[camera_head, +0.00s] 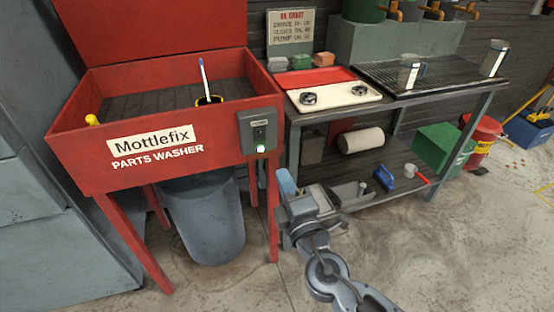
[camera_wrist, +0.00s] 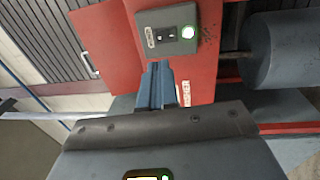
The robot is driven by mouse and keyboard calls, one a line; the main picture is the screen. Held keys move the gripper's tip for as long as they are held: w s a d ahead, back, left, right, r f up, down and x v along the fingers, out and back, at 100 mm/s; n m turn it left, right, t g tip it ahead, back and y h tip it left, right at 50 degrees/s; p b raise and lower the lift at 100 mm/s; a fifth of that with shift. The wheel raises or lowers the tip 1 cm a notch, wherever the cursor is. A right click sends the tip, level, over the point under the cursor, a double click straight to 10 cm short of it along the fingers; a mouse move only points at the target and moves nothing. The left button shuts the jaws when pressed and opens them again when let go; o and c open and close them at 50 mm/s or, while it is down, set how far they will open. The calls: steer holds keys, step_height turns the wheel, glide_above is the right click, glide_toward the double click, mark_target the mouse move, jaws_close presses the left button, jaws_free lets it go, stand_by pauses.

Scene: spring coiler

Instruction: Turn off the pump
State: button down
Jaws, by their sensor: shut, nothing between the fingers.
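The red parts washer (camera_head: 85,135) stands at the left, labelled "Mottlefix PARTS WASHER". A grey switch box (camera_head: 258,131) is on the right end of its front panel. A small round light (camera_head: 260,148) at the box's bottom glows green. In the wrist view, the switch box (camera_wrist: 166,34) shows turned sideways, with a small dark switch (camera_wrist: 166,39) in its middle and the bright light (camera_wrist: 188,32) at its right. My gripper (camera_head: 287,180) is below and right of the box in the head view. In the wrist view, its blue fingers (camera_wrist: 156,70) are shut, empty and apparently short of the box.
A workbench (camera_head: 385,108) stands right of the washer, with trays and cups on top and bins on its lower shelf. A grey bucket (camera_head: 205,215) is under the washer. A brush (camera_head: 205,80) stands in the basin. Open floor lies in front.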

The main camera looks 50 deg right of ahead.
mark_target(263, 132)
steer(key=p+x, duration=0.3)
steer(key=x, duration=0.8)
steer(key=shift+w+d+r, duration=0.2)
steer(key=shift+w+r, duration=0.05)
steer(key=shift+w, duration=0.05)
steer(key=shift+w+d, duration=0.35)
steer(key=shift+w, duration=0.2)
